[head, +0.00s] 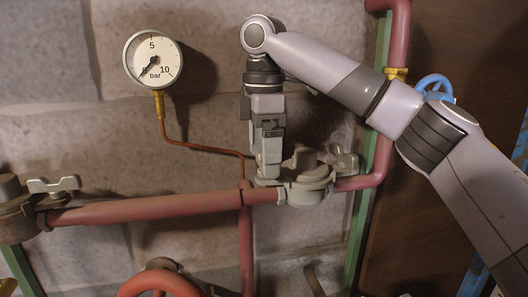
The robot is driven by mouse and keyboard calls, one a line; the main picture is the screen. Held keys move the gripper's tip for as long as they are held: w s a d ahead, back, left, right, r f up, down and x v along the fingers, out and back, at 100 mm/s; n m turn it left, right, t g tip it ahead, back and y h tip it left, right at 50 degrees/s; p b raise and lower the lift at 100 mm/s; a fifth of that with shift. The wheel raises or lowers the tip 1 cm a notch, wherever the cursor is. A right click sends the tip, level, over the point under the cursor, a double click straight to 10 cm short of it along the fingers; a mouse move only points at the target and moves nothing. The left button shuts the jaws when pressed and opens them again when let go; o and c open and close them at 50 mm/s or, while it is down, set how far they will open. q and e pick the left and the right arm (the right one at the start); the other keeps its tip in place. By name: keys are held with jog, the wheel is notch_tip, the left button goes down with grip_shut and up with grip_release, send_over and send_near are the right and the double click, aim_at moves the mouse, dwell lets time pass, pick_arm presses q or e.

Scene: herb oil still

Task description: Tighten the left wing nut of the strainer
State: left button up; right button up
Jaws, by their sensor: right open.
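A grey strainer (307,185) sits in the red pipe at the right of centre, with a round lid and raised cap. A grey wing nut (345,162) shows on its right side. My right gripper (268,174) points down at the strainer's left side, with its fingertips at the height of the lid. It is open, but its fingers overlap in this view. The left wing nut is mostly or wholly hidden by the fingers, so I cannot tell whether they touch it or stand around it. My left gripper is out of view.
A pressure gauge (152,58) on a thin copper tube (200,147) is left of my gripper. Another grey fitting (14,212) with a wing nut (53,186) is at the left edge. A red pipe (150,208) joins both fittings. A blue handle (435,85) is at upper right.

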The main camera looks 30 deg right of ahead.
jog(key=shift+f, duration=0.2)
jog(key=c, duration=0.8)
